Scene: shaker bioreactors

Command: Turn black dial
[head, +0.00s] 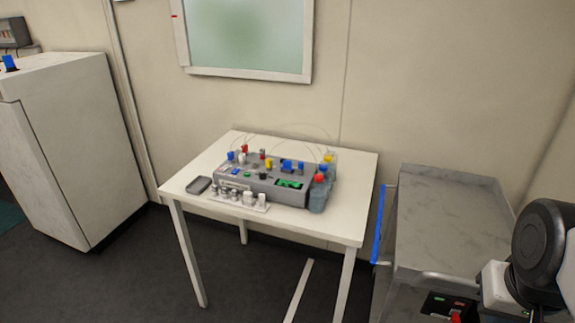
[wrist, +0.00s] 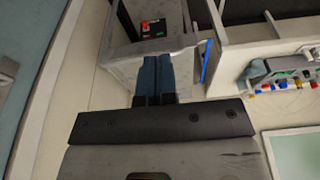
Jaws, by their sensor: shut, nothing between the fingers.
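The grey bioreactor unit (head: 237,186) stands on the white table in the head view, with several coloured caps and knobs on top. A small dark knob (head: 262,176) near its front may be the black dial, but it is too small to be sure. The unit also shows upside down at the right of the wrist view (wrist: 292,75), where I cannot pick out the dial. My gripper (wrist: 157,60) is shut and empty, its two fingers side by side. It is well apart from the unit. In the head view its fingers are not seen.
The white table (head: 205,170) has a dark tray (head: 199,185) and small white fittings at its front. A grey cart (head: 440,225) with a blue handle (head: 380,225) stands to its right. A white cabinet (head: 75,150) is at left.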

